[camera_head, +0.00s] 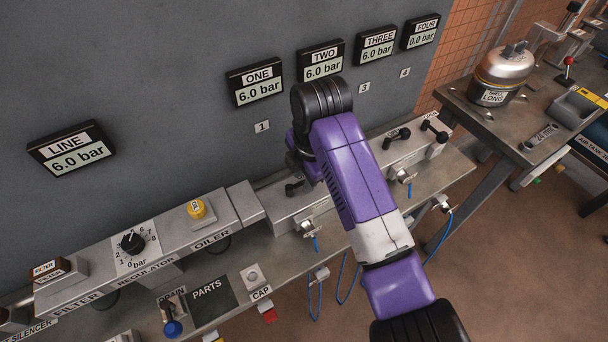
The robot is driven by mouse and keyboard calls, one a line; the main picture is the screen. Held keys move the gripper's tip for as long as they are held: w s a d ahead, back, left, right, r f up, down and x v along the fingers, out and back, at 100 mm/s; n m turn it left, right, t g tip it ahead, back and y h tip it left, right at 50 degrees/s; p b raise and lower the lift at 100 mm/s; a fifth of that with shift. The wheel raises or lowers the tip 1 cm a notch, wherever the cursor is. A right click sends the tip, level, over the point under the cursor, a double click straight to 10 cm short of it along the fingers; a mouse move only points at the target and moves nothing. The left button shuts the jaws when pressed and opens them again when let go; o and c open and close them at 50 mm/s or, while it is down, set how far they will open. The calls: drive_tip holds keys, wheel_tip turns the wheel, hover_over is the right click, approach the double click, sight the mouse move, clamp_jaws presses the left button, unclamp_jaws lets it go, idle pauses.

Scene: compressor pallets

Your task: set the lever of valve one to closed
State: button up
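A black lever (293,188) sits on the grey valve block (283,206) left of my arm, below the wall tag 1 (262,127). It looks like the lever of valve one, but my arm is close to it and its exact setting is hard to tell. The display ONE (259,83) on the wall reads 6.0 bar. My purple arm crosses the middle of the view and bends down behind itself near the lever. My gripper is hidden behind the arm, so its fingers and any contact with the lever do not show.
Two more black levers (397,138) (436,130) stand on the block to the right. Displays TWO (321,61) and THREE (376,46) read 6.0 bar; FOUR (420,31) reads 0.0. The regulator knob (132,242) and yellow oiler cap (197,209) are at left.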

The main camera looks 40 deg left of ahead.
clamp_jaws()
idle(1.4)
